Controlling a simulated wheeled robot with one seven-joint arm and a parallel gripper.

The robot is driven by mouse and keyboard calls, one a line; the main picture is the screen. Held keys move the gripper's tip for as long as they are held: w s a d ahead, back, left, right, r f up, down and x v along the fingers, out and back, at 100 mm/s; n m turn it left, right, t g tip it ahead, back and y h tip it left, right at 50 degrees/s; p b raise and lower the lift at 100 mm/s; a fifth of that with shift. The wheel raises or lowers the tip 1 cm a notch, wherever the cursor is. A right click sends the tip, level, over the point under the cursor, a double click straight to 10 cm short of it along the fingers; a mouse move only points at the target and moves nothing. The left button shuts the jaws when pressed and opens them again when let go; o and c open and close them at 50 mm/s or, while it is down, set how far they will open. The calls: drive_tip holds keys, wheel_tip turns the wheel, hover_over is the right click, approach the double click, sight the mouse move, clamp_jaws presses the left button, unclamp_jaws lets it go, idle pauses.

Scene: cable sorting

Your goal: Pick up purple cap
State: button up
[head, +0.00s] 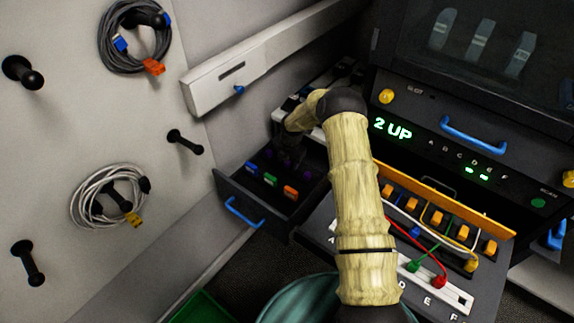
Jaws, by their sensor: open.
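Small dark purple caps (307,176) sit in the open dark drawer (226,186) left of centre, behind a front row of blue, green and orange caps. They are dim, and some are partly hidden by my gripper. My gripper (288,158) points down over the back part of this drawer, close to the purple caps. It is dark against the dark drawer, so its fingertips are hard to make out. It is open, and I see nothing held in it. I cannot tell whether it touches a cap.
The drawer has a blue handle (243,212). A blue cap (251,168), green cap (270,179) and orange cap (291,192) stand at its front. Right of my arm is a panel with orange connectors (411,204) and coloured cables. Coiled cables (108,197) hang on the left wall's pegs.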

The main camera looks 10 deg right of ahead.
sight(288, 162)
clamp_jaws()
idle(0.4)
wheel_tip(288, 162, up, 10)
drive_tip(key=shift+b, duration=0.45)
idle(0.5)
wheel_tip(288, 162, up, 4)
drive_tip(key=p, duration=0.3)
drive_tip(key=shift+f, duration=0.2)
